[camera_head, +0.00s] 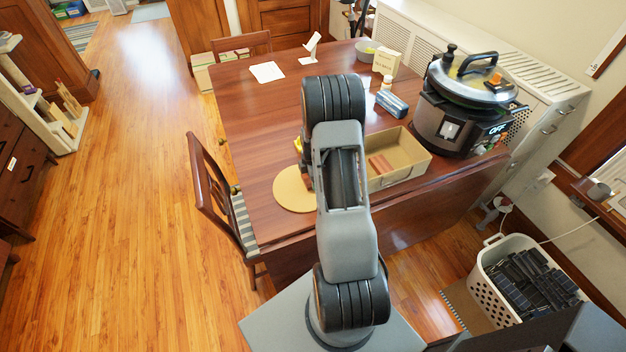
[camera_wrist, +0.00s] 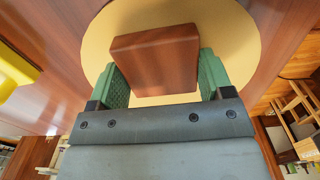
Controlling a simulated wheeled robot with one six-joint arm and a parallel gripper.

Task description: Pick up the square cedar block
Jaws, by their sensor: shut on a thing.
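The square cedar block (camera_wrist: 155,58) is a reddish-brown wooden block between the two green fingers of my gripper (camera_wrist: 163,75) in the wrist view. My gripper is shut on it, with a finger against each side. Behind the block is a round pale-yellow board (camera_wrist: 240,30), which also shows on the table in the head view (camera_head: 291,190). I cannot tell whether the block touches the board. In the head view my arm hides most of the gripper and the block.
A tan open box (camera_head: 412,165) with reddish blocks (camera_head: 380,164) inside stands right of my arm. Behind it are a blue box (camera_head: 392,103) and a large cooker (camera_head: 463,105). A chair (camera_head: 222,195) stands at the table's left edge. A yellow thing (camera_wrist: 14,72) is at the wrist view's left.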

